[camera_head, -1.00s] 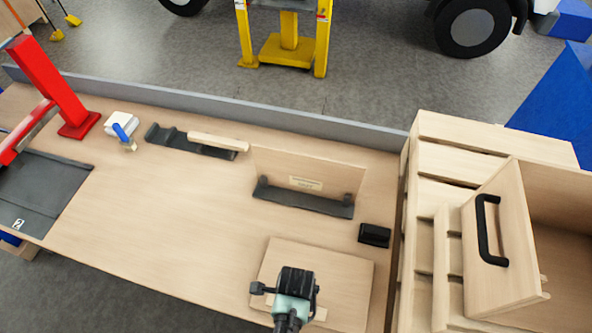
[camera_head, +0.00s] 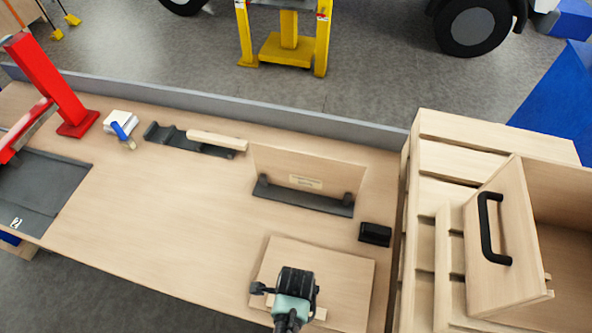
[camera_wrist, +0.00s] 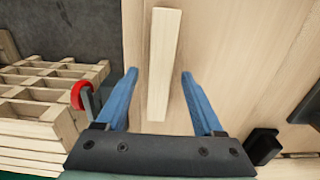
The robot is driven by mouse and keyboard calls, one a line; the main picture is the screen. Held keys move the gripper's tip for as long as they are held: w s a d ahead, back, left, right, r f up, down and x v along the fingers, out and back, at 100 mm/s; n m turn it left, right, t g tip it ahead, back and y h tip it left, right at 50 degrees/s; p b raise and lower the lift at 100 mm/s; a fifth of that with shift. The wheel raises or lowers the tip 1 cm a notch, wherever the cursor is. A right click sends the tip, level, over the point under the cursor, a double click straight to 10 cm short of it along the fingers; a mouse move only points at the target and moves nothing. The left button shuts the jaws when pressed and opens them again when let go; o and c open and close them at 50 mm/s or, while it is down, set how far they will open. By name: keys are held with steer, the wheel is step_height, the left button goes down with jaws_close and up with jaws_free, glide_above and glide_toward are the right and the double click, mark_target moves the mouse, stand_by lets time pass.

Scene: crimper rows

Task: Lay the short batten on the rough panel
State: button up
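A pale flat wooden panel (camera_head: 341,273) lies at the front right of the bench; I take it for the rough panel. A pale batten (camera_wrist: 160,70) lies lengthwise between my gripper's fingers in the wrist view, apparently on that panel. In the head view only its right end (camera_head: 320,314) and a bit at left show beside my gripper (camera_head: 296,305). My gripper (camera_wrist: 158,100) is open, its blue fingers apart from the batten on both sides.
A labelled panel (camera_head: 310,171) stands upright in a dark holder (camera_head: 303,199). Slatted pallets (camera_head: 432,200) and an open drawer (camera_head: 482,265) stand right. The bench's left middle is clear.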

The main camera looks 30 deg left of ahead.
step_height(320, 180, up, 13)
steer(key=b, duration=0.1)
stand_by(0.7)
stand_by(0.4)
